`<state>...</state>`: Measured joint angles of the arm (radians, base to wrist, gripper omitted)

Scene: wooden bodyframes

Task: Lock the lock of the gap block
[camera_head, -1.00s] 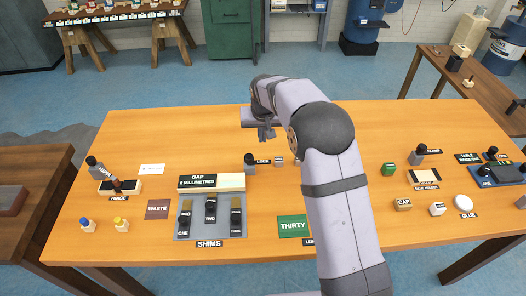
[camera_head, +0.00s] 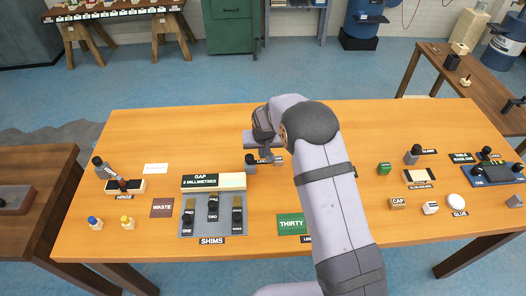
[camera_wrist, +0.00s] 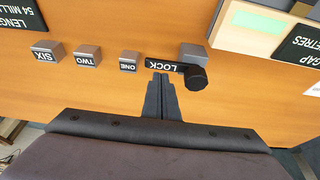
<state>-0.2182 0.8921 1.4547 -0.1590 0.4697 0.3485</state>
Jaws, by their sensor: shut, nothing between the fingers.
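The gap block (camera_head: 228,180) is a pale bar with a black label, GAP 2 MILLIMETRES, behind the shims tray. Its lock (camera_head: 250,167) is a small grey block with a black knob at the right end of the gap block. In the wrist view the lock's black knob (camera_wrist: 196,78) sticks out from its grey block, beside the black LOCK label (camera_wrist: 165,65). My gripper (camera_wrist: 161,78) is shut and empty, its tips over the edge of the LOCK label, just to the side of the knob and apart from it. In the head view my gripper (camera_head: 265,152) partly hides the LOCK label.
Grey blocks marked ONE (camera_wrist: 129,62), TWO (camera_wrist: 87,56) and SIX (camera_wrist: 45,51) stand in a row beside the lock. The shims tray (camera_head: 225,228) and a green THIRTY card (camera_head: 291,224) lie nearer. The table behind is clear.

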